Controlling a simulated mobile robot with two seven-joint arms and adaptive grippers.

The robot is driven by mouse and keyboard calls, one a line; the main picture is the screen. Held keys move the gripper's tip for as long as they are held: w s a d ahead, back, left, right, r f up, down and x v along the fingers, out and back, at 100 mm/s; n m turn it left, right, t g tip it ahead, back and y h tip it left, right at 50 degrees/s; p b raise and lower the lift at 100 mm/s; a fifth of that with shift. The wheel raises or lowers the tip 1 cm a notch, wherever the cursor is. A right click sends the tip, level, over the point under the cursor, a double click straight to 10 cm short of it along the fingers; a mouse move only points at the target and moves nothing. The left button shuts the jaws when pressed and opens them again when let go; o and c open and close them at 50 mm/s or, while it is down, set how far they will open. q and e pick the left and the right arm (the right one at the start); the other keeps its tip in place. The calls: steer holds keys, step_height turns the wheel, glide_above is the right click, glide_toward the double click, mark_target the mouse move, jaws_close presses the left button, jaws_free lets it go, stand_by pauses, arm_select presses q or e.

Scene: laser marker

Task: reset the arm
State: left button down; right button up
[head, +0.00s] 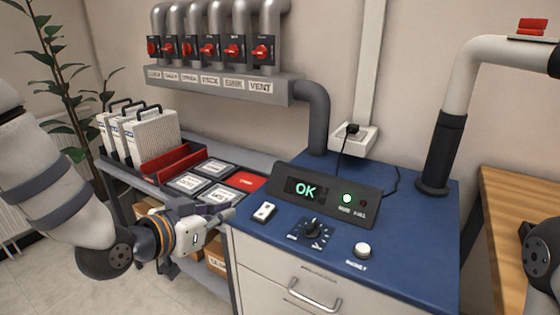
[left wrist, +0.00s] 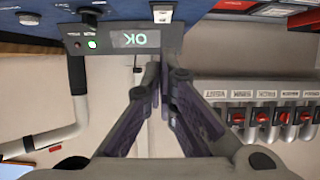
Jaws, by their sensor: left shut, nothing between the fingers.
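My left gripper (head: 226,215) is shut and empty. It is held in front of the blue bench's left edge, beside the white rocker switch, and I cannot tell if it touches anything. In the left wrist view its fingers (left wrist: 164,75) are together, with the picture upside down. The control box (head: 325,192) on the blue bench (head: 405,240) reads green OK and has a lit lamp (head: 347,198). In front of it are the white rocker switch (head: 264,212), a black rotary knob (head: 312,228) and a white round button (head: 362,250). My right gripper is not in view.
Several red-handled valves (head: 207,48) line a grey wall manifold. White filter cartridges (head: 150,133), a red tray (head: 172,163) and labelled squares (head: 214,168) sit on the left shelf. A large white pipe arm (head: 455,90) stands at the bench's right. A wooden table (head: 515,210) is further right.

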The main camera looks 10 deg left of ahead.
arm_select(q)
steer(key=s+f+n+g+y, duration=0.1)
steer(key=s+f+g, duration=0.2)
steer(key=s+f, duration=0.5)
steer(key=s+f+n+g+y, duration=0.1)
steer(key=s+f+g, duration=0.3)
steer(key=f, duration=0.6)
steer(key=s+a+f+n+g+y, duration=0.1)
steer(key=s+f+g, duration=0.3)
steer(key=s, duration=0.9)
steer(key=s+a+f+n+g+y, duration=0.1)
steer(key=s+f+g, duration=0.2)
steer(key=s, duration=1.1)
step_height(320, 180, down, 2)
steer(key=shift+s+f+g+y, duration=0.2)
steer(key=shift+g+y, duration=0.1)
steer(key=shift+g, duration=0.1)
steer(key=shift+a, duration=0.1)
